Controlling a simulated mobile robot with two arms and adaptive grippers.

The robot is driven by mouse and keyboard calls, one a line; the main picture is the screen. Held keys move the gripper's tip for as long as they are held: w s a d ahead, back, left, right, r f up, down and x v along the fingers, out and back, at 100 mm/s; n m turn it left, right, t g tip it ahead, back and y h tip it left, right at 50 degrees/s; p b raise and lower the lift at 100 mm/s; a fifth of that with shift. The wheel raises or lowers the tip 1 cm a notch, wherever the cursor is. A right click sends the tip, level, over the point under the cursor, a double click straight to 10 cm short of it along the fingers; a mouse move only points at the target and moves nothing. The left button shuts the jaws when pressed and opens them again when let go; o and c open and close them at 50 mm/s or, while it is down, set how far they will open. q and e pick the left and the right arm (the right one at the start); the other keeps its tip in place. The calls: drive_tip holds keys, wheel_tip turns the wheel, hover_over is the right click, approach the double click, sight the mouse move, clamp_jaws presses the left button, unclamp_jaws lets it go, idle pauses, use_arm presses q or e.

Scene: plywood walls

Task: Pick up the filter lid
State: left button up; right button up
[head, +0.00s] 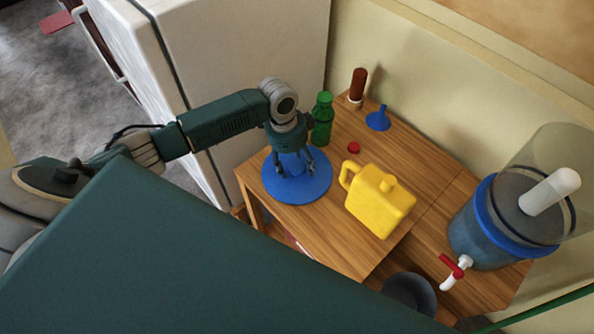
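The filter lid (298,191) is a flat, round blue disc lying near the left corner of the wooden table. My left gripper (296,169) points down over the far half of the lid. Its dark fingers are spread apart, with blue showing between them. The gripper hides part of the lid's middle and far side, and I cannot tell whether the fingertips touch the lid. The water filter (482,232), a blue container with a clear upper part, a white cylinder inside and a red-handled tap, stands at the right without a cover. My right gripper is not in view.
A yellow jug (380,202) stands right of the lid. A green bottle (322,120) stands close behind my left gripper. A red cap (354,147), blue funnel (378,119) and brown-topped bottle (357,86) are farther back. A dark round bowl (410,292) is at the front.

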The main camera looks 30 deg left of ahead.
use_arm(q)
drive_tip(key=c, duration=1.2)
drive_tip(key=shift+c, duration=0.6)
drive_tip(key=shift+r, duration=0.2)
